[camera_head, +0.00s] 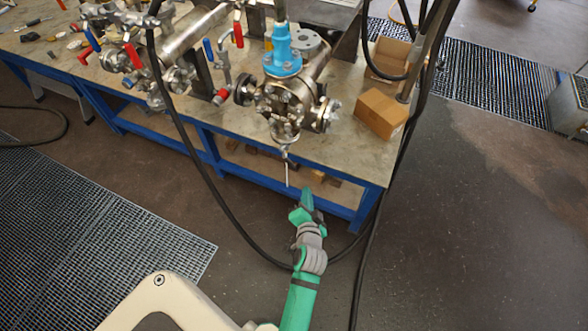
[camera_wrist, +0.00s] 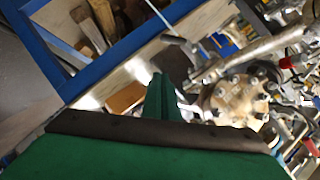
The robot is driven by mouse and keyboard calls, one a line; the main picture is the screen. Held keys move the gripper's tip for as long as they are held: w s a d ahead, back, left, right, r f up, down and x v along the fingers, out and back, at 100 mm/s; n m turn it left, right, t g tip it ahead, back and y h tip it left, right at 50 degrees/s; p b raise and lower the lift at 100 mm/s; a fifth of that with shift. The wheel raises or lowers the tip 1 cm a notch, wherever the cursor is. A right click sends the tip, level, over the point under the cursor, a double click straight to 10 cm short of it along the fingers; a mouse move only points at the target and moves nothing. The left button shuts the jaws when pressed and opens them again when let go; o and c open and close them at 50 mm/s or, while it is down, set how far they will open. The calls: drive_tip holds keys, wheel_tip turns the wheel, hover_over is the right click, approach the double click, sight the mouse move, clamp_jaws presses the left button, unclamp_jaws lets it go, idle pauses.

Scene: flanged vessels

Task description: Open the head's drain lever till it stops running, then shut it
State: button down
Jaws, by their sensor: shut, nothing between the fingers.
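The flanged head (camera_head: 285,97) with a blue-topped fitting (camera_head: 282,52) stands at the bench's front edge. Its round bolted flange (camera_wrist: 238,98) is right of centre in the wrist view. A small outlet (camera_head: 285,150) hangs from its front; a thin pale line (camera_head: 287,172), a stream or a rod, runs straight down from it. This line (camera_wrist: 160,17) also shows in the wrist view. I cannot clearly pick out the drain lever. My green gripper (camera_head: 306,192) is shut and empty, below and slightly right of the outlet, apart from it. Its fingertips (camera_wrist: 160,80) point toward the outlet area.
The blue-framed bench (camera_head: 350,170) has wood blocks on its lower shelf. A cardboard box (camera_head: 381,113) stands right of the head. Other valves with red and blue handles (camera_head: 222,60) stand to the left. Black hoses (camera_head: 195,150) hang across the front. Floor to the right is clear.

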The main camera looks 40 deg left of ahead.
drive_tip(key=w+a, duration=0.1)
drive_tip(key=a, duration=0.1)
approach(294, 169)
drive_tip(key=w+a, duration=0.3)
drive_tip(key=w, duration=0.3)
drive_tip(key=shift+s+a, duration=0.2)
drive_tip(key=shift+a, duration=0.4)
